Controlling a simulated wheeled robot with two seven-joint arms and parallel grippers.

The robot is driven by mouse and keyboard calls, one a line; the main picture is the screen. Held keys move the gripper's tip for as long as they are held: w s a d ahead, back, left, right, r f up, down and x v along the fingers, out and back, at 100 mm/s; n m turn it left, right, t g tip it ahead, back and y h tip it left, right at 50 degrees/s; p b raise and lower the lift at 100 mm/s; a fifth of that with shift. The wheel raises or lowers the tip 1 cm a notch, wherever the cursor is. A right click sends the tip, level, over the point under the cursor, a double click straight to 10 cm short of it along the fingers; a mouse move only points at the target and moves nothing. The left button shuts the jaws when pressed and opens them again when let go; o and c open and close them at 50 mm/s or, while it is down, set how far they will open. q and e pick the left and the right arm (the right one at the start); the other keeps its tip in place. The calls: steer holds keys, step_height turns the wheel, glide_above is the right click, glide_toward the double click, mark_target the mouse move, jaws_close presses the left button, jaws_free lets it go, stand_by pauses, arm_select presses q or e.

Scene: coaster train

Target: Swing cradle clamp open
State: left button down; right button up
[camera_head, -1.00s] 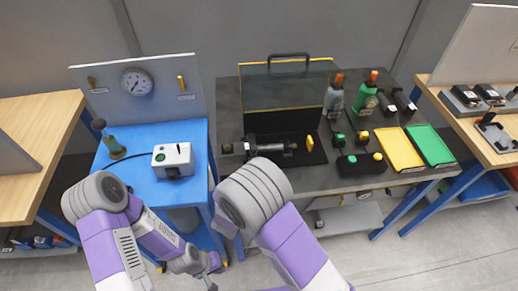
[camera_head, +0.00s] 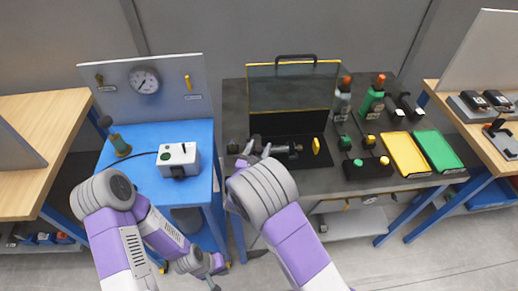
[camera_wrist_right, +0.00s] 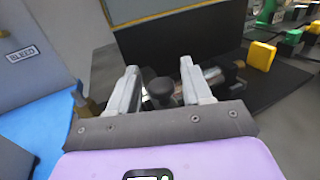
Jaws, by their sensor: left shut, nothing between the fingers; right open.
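The cradle holds a dark horizontal cylinder (camera_head: 288,148) on a black base on the dark workbench, in front of a clear yellow-edged guard. A black round knob (camera_wrist_right: 161,90) shows in the right wrist view, with metal parts behind it; it appears to be the clamp's knob. My right gripper (camera_head: 257,153) is open at the left end of the cradle. In the right wrist view its fingers (camera_wrist_right: 160,78) stand either side of the knob, with no clear contact. My left gripper (camera_head: 216,268) is shut and empty, low in front of the blue table.
A yellow tab (camera_head: 316,145) stands at the cradle's right end. The guard (camera_head: 294,86) rises behind. The blue table (camera_head: 150,135) with a white box (camera_head: 178,158) is left. Bottles (camera_head: 371,97), a yellow tray (camera_head: 404,153) and a green tray (camera_head: 438,150) lie right.

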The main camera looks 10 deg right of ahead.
jaws_close()
steer(key=shift+r+g+p, duration=0.3)
steer(key=shift+r+p, duration=0.15)
steer(key=shift+p, duration=0.35)
steer(key=w+r+g+p, duration=0.1)
steer(key=p, duration=0.3)
steer(key=w+r+n+g+y+p, duration=0.1)
steer(key=g+p, duration=0.1)
steer(key=p, duration=0.2)
steer(key=r+g+p, duration=0.1)
steer(key=g+p, duration=0.1)
steer(key=p, duration=0.1)
steer(key=shift+w+r+n+p, duration=0.3)
steer(key=shift+w+n+p, duration=0.1)
steer(key=shift+w+g+y+p, duration=0.25)
steer(key=shift+g+y+p, duration=0.05)
steer(key=shift+p, duration=0.4)
